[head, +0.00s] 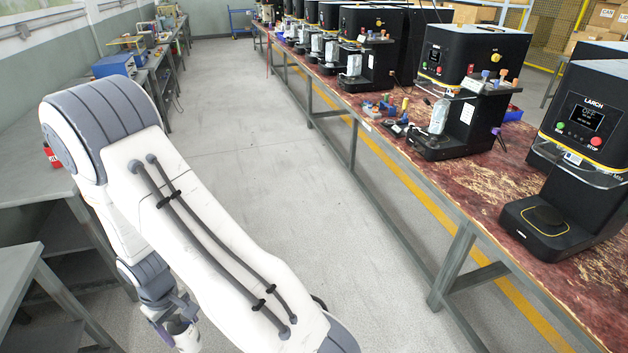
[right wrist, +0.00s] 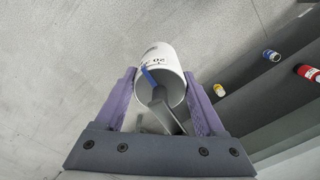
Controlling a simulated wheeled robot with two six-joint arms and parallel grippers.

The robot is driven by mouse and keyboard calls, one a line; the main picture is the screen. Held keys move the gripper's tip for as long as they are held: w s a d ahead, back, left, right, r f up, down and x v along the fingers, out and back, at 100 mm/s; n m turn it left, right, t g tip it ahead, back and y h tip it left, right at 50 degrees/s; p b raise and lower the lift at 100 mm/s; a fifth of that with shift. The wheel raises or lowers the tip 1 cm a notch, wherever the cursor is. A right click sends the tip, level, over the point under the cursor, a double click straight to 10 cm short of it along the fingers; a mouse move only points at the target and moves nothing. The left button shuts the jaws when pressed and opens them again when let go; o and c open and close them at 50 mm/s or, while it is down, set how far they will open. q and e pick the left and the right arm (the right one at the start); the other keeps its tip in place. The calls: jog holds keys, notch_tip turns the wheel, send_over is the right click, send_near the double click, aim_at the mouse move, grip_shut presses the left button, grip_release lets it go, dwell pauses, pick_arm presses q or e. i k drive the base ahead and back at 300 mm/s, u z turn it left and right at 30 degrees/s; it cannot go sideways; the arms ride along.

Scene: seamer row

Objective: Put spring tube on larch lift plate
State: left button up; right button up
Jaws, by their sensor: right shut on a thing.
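In the right wrist view a white tube (right wrist: 158,62) with dark print and a blue mark sits between the two purple fingers of my right gripper (right wrist: 163,100). The gripper is shut on it. The tube's open end faces the camera. In the head view my right gripper (head: 178,330) is low at the left, over the floor side, far from the machines; the tube is hard to make out there. The LARCH machine (head: 585,125) stands at the right on the bench, its display reading OFF. Its round dark lift plate (head: 545,217) is on the black base and looks empty. My left gripper is not in view.
The worn red bench (head: 480,190) carries a row of black machines, with loose coloured parts (head: 385,108) between some. Grey tables (head: 40,190) stand at the left. The wrist view shows a red can (right wrist: 308,73) and smaller items. The aisle floor (head: 250,130) is clear.

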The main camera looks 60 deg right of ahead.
aim_at(551, 216)
jog(key=z, duration=2.1)
jog(key=i, duration=1)
jog(key=z, duration=1.85)
jog(key=i, duration=0.95)
